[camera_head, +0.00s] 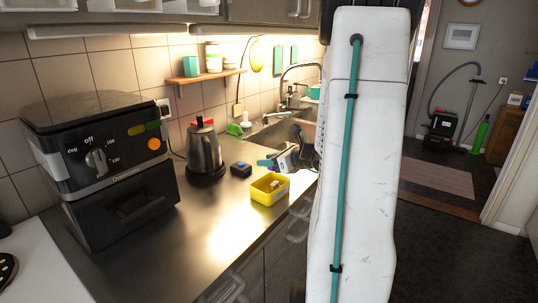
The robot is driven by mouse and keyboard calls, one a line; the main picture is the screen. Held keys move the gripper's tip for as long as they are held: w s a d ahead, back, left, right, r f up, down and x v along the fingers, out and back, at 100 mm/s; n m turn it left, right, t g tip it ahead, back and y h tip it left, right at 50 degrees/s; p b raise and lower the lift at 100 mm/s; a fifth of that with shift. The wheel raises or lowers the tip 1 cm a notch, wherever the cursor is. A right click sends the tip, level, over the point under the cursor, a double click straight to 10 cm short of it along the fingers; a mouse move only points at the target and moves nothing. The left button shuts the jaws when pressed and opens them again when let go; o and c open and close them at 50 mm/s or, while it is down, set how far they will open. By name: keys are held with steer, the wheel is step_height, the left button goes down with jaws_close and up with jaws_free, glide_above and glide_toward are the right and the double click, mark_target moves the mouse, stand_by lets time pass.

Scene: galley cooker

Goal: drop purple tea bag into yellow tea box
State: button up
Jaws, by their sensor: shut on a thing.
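The yellow tea box (283,194) stands open-topped on the dark counter near its front edge, with a small pale item inside. My gripper (272,163) is just behind and above the box, partly hidden by my white arm. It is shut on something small. The held thing is too small and dark to make out clearly; no other purple tea bag shows on the counter.
A small dark box with a blue top (241,169) stands left of the yellow box. A kettle (204,148) and a large black oven (98,160) stand further left. The sink (277,131) is behind. Bare counter (215,225) lies in front.

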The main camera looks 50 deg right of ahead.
steer(key=o, duration=1)
steer(key=shift+o, duration=0.2)
steer(key=shift+s, duration=0.1)
steer(key=v, duration=0.7)
steer(key=shift+s, duration=0.25)
steer(key=shift+r, duration=0.1)
